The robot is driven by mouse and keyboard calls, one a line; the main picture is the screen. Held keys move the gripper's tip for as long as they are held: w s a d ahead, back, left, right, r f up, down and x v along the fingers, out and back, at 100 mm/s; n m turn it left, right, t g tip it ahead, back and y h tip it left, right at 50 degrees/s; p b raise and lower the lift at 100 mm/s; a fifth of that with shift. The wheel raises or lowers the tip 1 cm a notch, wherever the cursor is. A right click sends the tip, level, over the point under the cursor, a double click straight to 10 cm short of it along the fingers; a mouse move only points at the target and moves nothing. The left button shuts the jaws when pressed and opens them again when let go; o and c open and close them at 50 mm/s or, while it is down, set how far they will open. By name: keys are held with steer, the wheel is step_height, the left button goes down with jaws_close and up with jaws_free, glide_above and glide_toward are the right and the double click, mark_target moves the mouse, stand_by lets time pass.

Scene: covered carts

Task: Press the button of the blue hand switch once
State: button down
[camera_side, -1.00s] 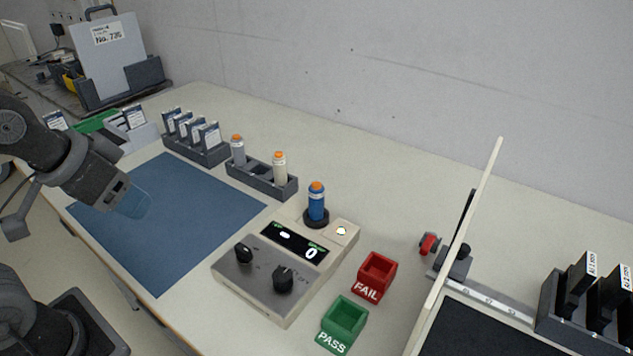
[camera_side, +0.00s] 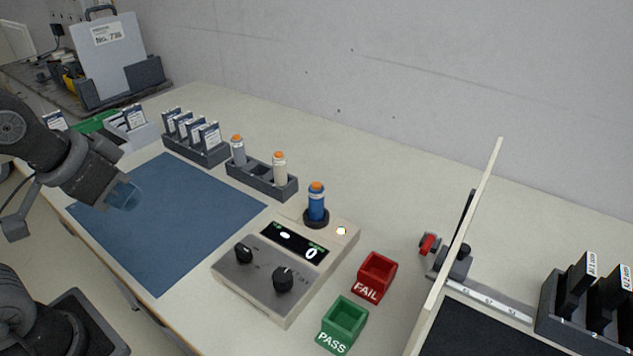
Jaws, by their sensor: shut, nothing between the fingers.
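The blue hand switch (camera_side: 317,203) stands upright in a dark round holder at the back of the grey tester box. It has an orange button (camera_side: 317,186) on top. The tester (camera_side: 262,278) has two black knobs, a dark display showing a 0, and a small lit lamp (camera_side: 341,231) at its back right. My gripper (camera_side: 126,197) is at the left, above the blue mat (camera_side: 175,235), well away from the switch. Its bluish translucent fingers are shut and hold nothing.
A dark rack (camera_side: 262,181) behind the mat holds a grey and a cream hand switch with orange tops. A red FAIL bin (camera_side: 375,277) and a green PASS bin (camera_side: 343,325) stand right of the tester. A pale upright panel (camera_side: 462,235) rises farther right.

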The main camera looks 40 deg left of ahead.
stand_by(0.9)
step_height(320, 180, up, 4)
steer(key=n+t+h, duration=0.3)
steer(key=n, duration=0.2)
glide_above(313, 183)
steer(key=shift+d+f, duration=0.1)
steer(key=shift+f, duration=0.1)
steer(key=shift+f, duration=4.4)
steer(key=shift+f, duration=0.35)
